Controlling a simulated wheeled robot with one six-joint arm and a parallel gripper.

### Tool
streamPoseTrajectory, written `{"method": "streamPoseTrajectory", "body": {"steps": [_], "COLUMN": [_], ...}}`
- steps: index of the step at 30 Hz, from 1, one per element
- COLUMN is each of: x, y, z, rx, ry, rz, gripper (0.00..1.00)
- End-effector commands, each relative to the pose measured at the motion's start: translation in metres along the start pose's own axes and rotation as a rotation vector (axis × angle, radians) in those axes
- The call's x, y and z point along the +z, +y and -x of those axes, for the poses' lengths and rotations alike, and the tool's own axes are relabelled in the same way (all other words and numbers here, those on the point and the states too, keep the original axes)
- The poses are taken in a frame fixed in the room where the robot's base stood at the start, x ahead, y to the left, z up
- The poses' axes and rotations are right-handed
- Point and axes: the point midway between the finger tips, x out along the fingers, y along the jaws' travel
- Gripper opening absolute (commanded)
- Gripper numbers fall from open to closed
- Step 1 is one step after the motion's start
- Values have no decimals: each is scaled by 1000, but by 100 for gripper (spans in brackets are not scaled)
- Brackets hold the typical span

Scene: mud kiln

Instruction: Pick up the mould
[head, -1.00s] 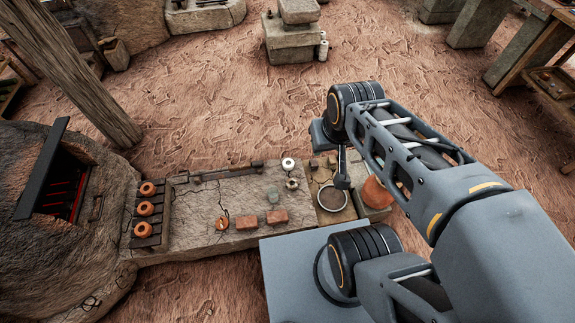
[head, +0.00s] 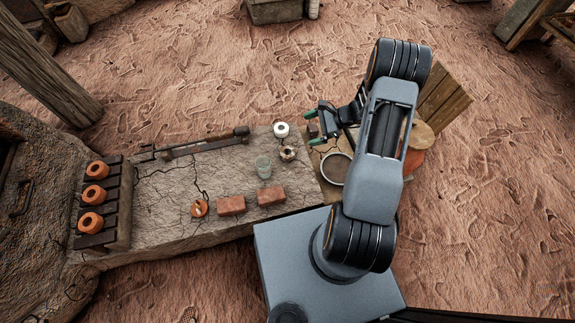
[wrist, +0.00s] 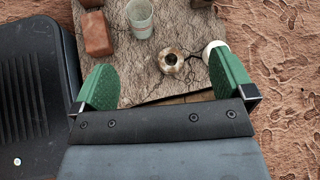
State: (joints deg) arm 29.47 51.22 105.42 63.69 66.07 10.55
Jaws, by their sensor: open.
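The mould appears to be the white round piece with a dark hole (head: 281,130), standing on the stone slab near its far right corner. In the wrist view the white piece (wrist: 209,48) is partly hidden behind my right finger. My gripper (head: 313,128) is open and empty, just right of the white piece in the head view, with its green fingers apart. In the wrist view the space between my gripper's fingers (wrist: 160,66) faces a small tan pot with a dark mouth (wrist: 172,63). I cannot tell how high the fingers are above the slab.
A greenish cup (head: 263,168) stands left of the small pot. Two bricks (head: 231,205) and a small orange lamp (head: 199,208) lie toward the front. A long tool (head: 205,146) lies along the back. Orange pots (head: 96,170) sit on a rack at left. A round sieve (head: 335,169) is at right.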

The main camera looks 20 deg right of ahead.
Motion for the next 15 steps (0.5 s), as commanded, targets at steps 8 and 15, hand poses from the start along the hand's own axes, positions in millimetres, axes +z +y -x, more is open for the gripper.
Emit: {"method": "streamPoseTrajectory", "body": {"steps": [8, 15], "x": [-133, -159], "y": [25, 28], "z": [-52, -79], "rx": [-198, -248], "ry": [-113, -140], "rz": [-296, -365], "gripper": [100, 100]}}
